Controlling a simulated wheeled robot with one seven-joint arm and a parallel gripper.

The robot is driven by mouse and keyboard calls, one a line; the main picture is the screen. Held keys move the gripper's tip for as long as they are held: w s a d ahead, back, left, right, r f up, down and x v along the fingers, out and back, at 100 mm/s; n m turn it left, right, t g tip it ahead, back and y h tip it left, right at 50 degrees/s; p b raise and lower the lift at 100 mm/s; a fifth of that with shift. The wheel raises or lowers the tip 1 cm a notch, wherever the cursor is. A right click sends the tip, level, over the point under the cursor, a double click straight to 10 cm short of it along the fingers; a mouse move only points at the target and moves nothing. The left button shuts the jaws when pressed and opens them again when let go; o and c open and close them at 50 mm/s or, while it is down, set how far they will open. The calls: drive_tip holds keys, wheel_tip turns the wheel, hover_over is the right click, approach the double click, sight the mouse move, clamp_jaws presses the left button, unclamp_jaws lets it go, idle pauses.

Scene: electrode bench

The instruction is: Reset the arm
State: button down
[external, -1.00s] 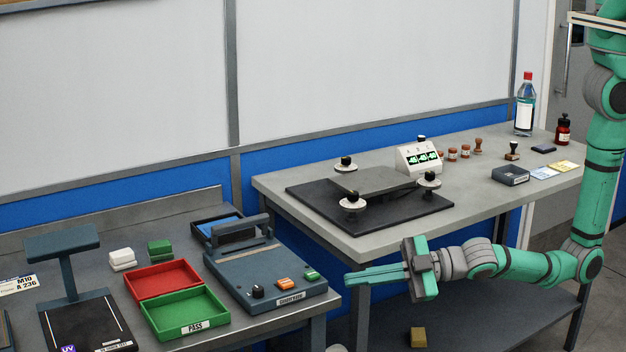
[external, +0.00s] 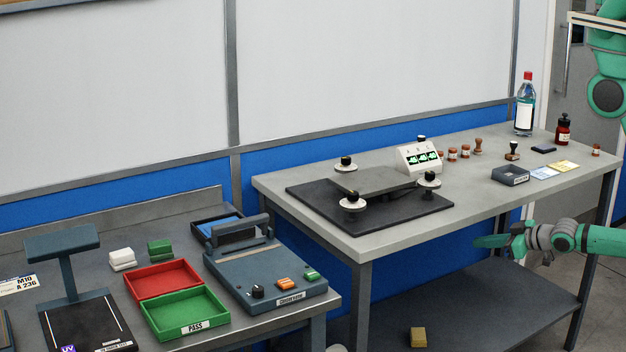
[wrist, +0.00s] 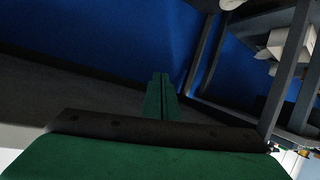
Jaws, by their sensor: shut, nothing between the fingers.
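In the wrist view the two green fingers (wrist: 161,95) lie side by side, pressed together. My forearm runs from the gripper out of the right edge of the external view.
The right bench (external: 380,243) carries a dark plate with round knobs, a display box (external: 418,158), bottles and stamps. The left bench holds a red tray (external: 163,279), a green tray (external: 184,313) and a sealer-like device (external: 265,277). A yellow block (external: 418,337) lies below.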

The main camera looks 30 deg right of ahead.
drive_tip(key=s+d+r+m+h, duration=0.35)
drive_tip(key=s+d, duration=0.35)
drive_tip(key=d, duration=0.5)
drive_tip(key=s+a+r+m+t, duration=0.2)
drive_tip(key=s+a+r, duration=0.1)
drive_tip(key=r, duration=0.5)
drive_tip(key=shift+s, duration=0.45)
drive_tip(key=shift+h, duration=0.25)
drive_tip(key=c, duration=2.4)
unclamp_jaws()
drive_tip(key=shift+c, duration=0.2)
